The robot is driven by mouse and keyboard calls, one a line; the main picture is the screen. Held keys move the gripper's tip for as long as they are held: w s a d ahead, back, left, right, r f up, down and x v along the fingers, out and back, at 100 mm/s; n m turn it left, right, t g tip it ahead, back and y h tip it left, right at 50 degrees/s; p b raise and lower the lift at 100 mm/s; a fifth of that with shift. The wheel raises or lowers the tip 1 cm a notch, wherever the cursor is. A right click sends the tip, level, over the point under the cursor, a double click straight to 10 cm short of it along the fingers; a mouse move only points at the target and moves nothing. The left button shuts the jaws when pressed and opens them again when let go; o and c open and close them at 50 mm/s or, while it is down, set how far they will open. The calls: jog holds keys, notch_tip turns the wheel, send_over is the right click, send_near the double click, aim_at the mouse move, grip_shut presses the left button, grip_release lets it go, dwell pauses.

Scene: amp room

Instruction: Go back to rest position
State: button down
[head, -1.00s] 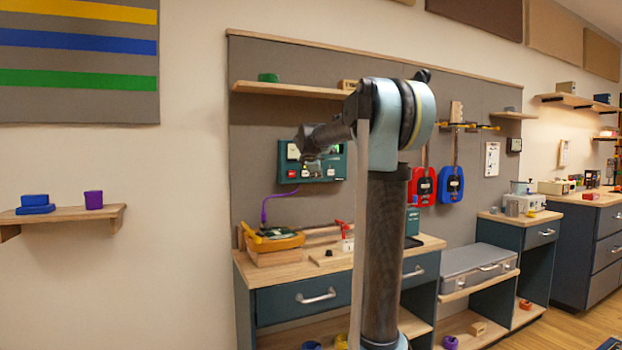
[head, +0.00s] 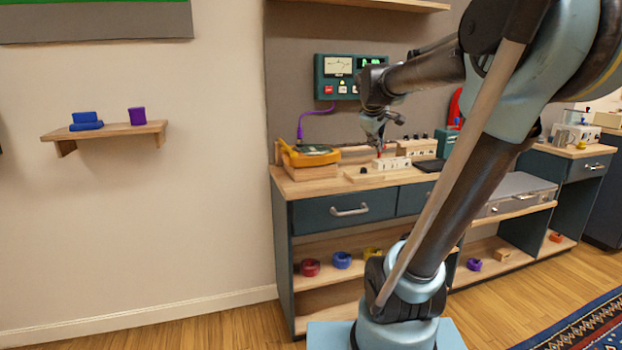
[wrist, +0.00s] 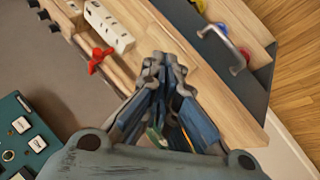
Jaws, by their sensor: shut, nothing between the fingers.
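My gripper (head: 377,128) hangs at the end of my raised arm, above the wooden bench top, in front of the wall panel. In the wrist view my gripper (wrist: 163,62) has its fingertips together with nothing between them. It points over the bench top (wrist: 195,85), apart from the things there. A drawer handle (wrist: 226,50) shows beyond the fingers. My arm hides part of the bench and the panel in the head view.
A green meter unit (head: 345,76) is mounted behind my gripper. A yellow-orange box (head: 305,155), a white strip (head: 391,163) and a red piece (wrist: 100,58) are on the bench. A wall shelf (head: 104,130) holds blue and purple blocks. Floor at lower left is clear.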

jog(key=s+a+f+m+g+y, duration=0.1)
jog(key=s+f+m, duration=0.3)
jog(key=s+f, duration=0.8)
jog(key=s+a+f+m+g+y, duration=0.1)
jog(key=s+f+m+g, duration=0.2)
jog(key=s+f, duration=0.9)
jog(key=s+m, duration=0.1)
jog(key=s, duration=0.4)
jog(key=shift+a+f+g+y, duration=0.15)
jog(key=shift+a+g+y, duration=0.15)
jog(key=shift+a+g, duration=0.1)
jog(key=shift+w+f, duration=0.2)
jog(key=shift+w, duration=0.25)
